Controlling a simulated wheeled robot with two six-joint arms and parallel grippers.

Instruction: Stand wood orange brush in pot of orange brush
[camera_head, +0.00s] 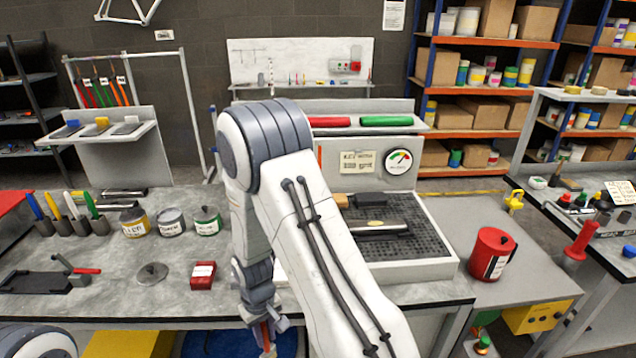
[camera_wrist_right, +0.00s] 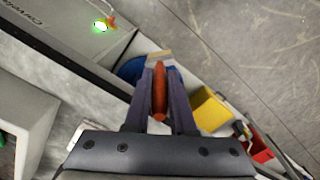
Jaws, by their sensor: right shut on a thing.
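The orange-handled brush (camera_wrist_right: 160,92) is between the fingers of my right gripper (camera_wrist_right: 158,75), which is shut on it. A pale end shows beyond the fingertips. In the head view my right gripper (camera_head: 268,338) hangs low at the table's front edge, with a bit of orange-red at its fingers. Several dark pots stand in a row at the table's left end, with a blue handle (camera_head: 36,207), a yellow-orange handle (camera_head: 53,206), a white handle (camera_head: 71,206) and a green handle (camera_head: 91,206) upright in them. My left gripper is out of view.
Labelled cans (camera_head: 134,222) stand right of the pots. A black tray (camera_head: 35,282), a round lid (camera_head: 152,273) and a red box (camera_head: 203,275) lie nearer the front. A grated tray (camera_head: 440,262) and a red can (camera_head: 490,253) are on the right. My right arm hides the table's middle.

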